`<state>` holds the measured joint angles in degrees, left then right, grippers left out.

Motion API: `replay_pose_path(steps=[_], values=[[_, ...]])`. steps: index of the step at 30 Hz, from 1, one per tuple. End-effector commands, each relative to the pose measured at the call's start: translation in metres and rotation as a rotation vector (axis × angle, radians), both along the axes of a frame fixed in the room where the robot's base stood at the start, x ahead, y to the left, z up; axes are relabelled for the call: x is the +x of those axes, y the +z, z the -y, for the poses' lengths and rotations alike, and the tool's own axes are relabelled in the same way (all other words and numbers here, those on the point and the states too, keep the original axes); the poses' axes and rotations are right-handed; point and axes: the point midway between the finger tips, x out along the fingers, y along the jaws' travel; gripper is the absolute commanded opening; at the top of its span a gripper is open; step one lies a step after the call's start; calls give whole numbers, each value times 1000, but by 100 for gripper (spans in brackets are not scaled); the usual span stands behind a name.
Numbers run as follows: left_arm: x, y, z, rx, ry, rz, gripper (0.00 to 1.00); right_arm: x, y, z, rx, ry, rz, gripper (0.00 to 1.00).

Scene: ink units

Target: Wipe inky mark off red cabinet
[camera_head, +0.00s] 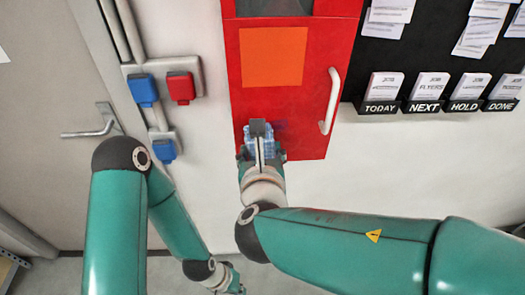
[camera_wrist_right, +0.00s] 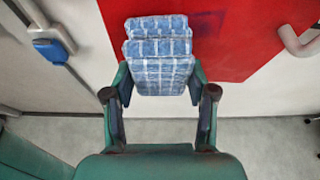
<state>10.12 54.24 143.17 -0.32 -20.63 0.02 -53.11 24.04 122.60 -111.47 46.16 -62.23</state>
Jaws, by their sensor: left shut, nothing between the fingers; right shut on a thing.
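The red cabinet (camera_head: 300,100) hangs on the pale wall and also shows in the right wrist view (camera_wrist_right: 250,45). A faint bluish-purple smudge (camera_head: 280,126) is on its lower face, and it shows in the wrist view as a dark tint (camera_wrist_right: 208,20) beside the cloth. My right gripper (camera_head: 261,150) is shut on a folded blue-and-white checked cloth (camera_wrist_right: 158,48). The cloth is at the cabinet's lower left part, left of the smudge; whether it touches the surface I cannot tell. My left gripper (camera_head: 238,288) is low at the bottom edge, shut and empty, partly cut off.
A white handle (camera_head: 331,100) sticks out on the cabinet's right side. An orange panel (camera_head: 273,57) is above the cloth. Blue and red sockets (camera_head: 181,88) are on the wall at left, beside a door handle (camera_head: 92,131). Card holders (camera_head: 427,105) hang at right.

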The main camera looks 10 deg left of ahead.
Motion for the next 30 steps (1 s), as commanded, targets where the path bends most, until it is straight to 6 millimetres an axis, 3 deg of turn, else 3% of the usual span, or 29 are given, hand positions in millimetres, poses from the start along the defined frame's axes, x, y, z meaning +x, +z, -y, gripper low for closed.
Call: replay_pose_path(steps=[12,23,30], values=[[0,3,0,0,0,0,0,-8,0,-29,-1,0,0,28],[0,17,0,0,0,0,0,-6,18,-29,0,-2,1,29],[0,11,0,0,0,0,0,-3,17,-19,2,-6,2,29]])
